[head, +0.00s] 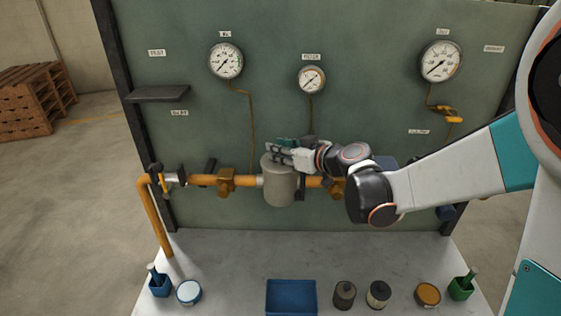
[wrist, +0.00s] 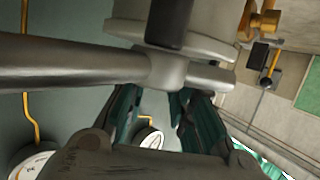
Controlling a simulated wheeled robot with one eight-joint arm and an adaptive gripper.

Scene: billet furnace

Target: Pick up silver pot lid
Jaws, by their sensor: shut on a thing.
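The silver pot (head: 279,186) is a grey cylinder set in the orange pipe line in front of the green panel. My gripper (head: 285,147) is at the top of the pot and covers much of it, so the lid is mostly hidden in the head view. In the wrist view a round grey lid (wrist: 212,52) shows at the top, with a grey bar and hub across it. My gripper (wrist: 165,98) has its teal fingers at the hub and is shut on it. I cannot tell whether the lid still touches the pot.
Orange pipe with valves (head: 226,181) runs beside the pot. Gauges (head: 311,80) and thin tubes are on the panel behind. Below, a blue tray (head: 291,297), several cans and two small boxes stand on the grey bench (head: 240,255), whose middle is clear.

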